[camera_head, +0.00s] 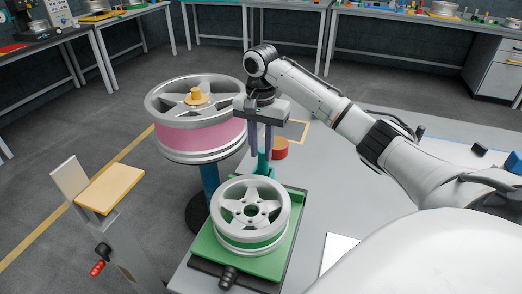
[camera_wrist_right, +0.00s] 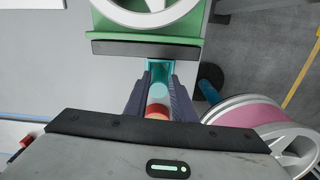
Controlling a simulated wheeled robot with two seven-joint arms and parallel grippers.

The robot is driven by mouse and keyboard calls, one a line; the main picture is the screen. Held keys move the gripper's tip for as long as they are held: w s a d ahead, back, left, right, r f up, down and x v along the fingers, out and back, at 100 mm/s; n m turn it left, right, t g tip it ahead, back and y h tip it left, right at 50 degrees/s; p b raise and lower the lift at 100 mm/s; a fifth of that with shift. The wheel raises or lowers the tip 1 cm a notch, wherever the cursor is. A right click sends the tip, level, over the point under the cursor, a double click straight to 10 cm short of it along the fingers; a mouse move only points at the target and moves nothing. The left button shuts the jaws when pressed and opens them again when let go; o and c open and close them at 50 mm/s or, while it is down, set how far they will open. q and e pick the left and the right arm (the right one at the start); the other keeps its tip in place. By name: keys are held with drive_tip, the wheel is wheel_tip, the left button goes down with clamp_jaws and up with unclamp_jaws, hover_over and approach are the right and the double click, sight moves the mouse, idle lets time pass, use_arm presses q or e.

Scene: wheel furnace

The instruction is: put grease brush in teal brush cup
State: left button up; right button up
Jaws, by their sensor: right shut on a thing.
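My right gripper (camera_head: 261,150) points down over the teal brush cup (camera_head: 263,168), just behind the small wheel. It is shut on a slim thing, taken to be the grease brush, mostly hidden by the fingers. In the right wrist view the gripper (camera_wrist_right: 158,100) has the teal cup (camera_wrist_right: 157,67) in line between its fingertips. Red and pale surfaces show between the fingers there; I cannot tell which belong to the brush. Whether the brush is inside the cup or above it is not clear. My left gripper is not in view.
A small grey wheel (camera_head: 250,207) lies on a green plate (camera_head: 205,250) in front of the cup. A large pink-banded wheel (camera_head: 200,138) stands close on the left. A red can (camera_head: 281,152) is just right of the cup. The grey table (camera_head: 335,190) is fairly clear to the right.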

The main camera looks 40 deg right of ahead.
drive_tip(key=shift+f, duration=0.35)
drive_tip(key=o, duration=1.1)
drive_tip(key=shift+c, duration=0.2)
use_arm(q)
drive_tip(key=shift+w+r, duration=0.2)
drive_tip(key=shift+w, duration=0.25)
use_arm(e)
drive_tip(key=shift+r, duration=0.1)
drive_tip(key=shift+w+r, duration=0.1)
drive_tip(key=shift+r, duration=0.25)
use_arm(q)
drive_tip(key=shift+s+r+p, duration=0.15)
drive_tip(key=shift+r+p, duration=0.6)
drive_tip(key=shift+p, duration=0.1)
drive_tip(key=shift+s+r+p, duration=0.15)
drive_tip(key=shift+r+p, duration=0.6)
drive_tip(key=shift+p, duration=0.05)
use_arm(e)
wheel_tip(320, 180, up, 11)
